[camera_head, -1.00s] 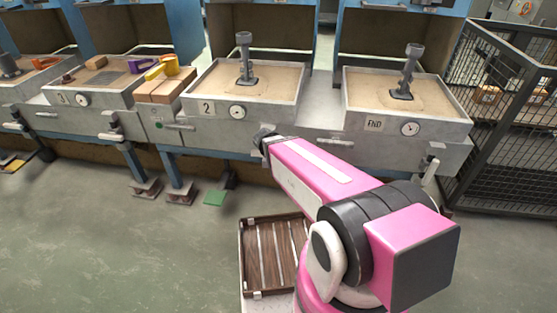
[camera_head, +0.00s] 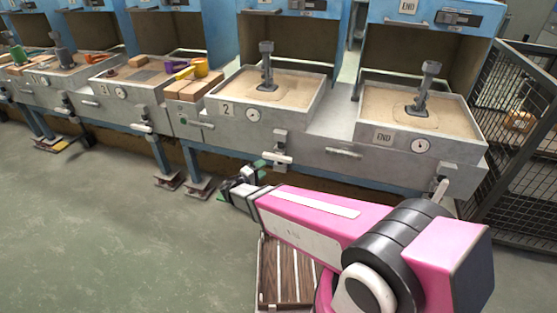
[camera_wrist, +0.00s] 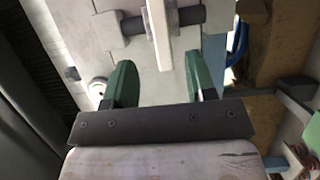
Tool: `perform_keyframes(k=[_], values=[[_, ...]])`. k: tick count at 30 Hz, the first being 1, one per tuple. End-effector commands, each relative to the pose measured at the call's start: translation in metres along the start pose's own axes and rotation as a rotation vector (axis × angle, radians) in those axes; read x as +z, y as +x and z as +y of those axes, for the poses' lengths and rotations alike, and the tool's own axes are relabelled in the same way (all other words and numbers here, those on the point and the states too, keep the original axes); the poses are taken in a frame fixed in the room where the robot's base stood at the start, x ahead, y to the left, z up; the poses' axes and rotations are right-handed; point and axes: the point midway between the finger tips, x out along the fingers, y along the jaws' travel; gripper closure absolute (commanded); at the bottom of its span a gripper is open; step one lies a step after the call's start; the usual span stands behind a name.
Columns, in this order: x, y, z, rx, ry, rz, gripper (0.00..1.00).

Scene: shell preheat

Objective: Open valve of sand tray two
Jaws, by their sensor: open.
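Sand tray two (camera_head: 318,97) is a grey box with sand and a dark upright tool in it, marked "2" and fitted with a round gauge (camera_head: 253,115). Its valve, with a pale lever (camera_head: 277,157), sits on the lower front at the right. My gripper (camera_head: 240,183) is below and left of that lever in the head view, apart from it. In the wrist view, my gripper (camera_wrist: 160,80) is open with two green fingers spread and nothing between the tips. A pale lever (camera_wrist: 158,28) on a grey shaft shows just beyond the fingers, lined up with the gap.
The END tray (camera_head: 470,133) stands to the right, with a black mesh cage (camera_head: 520,150) beyond. Further trays run off to the left, with brown blocks (camera_head: 193,88) beside tray two. Pedals (camera_head: 200,187) stand on the floor below. The floor at left is clear.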

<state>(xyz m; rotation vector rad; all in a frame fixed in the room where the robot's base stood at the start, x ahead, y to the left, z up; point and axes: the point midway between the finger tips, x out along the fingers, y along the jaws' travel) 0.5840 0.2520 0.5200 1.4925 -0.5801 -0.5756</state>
Motion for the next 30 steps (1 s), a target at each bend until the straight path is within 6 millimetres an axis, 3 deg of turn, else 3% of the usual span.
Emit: perform_keyframes(k=[18, 24, 30], values=[[0.001, 0.089, -0.001, -0.003, 0.0, -0.003, 0.49], [0.001, 0.104, 0.0, -0.002, 0.0, -0.002, 0.49], [0.001, 0.106, 0.0, -0.003, 0.0, -0.001, 0.49]])
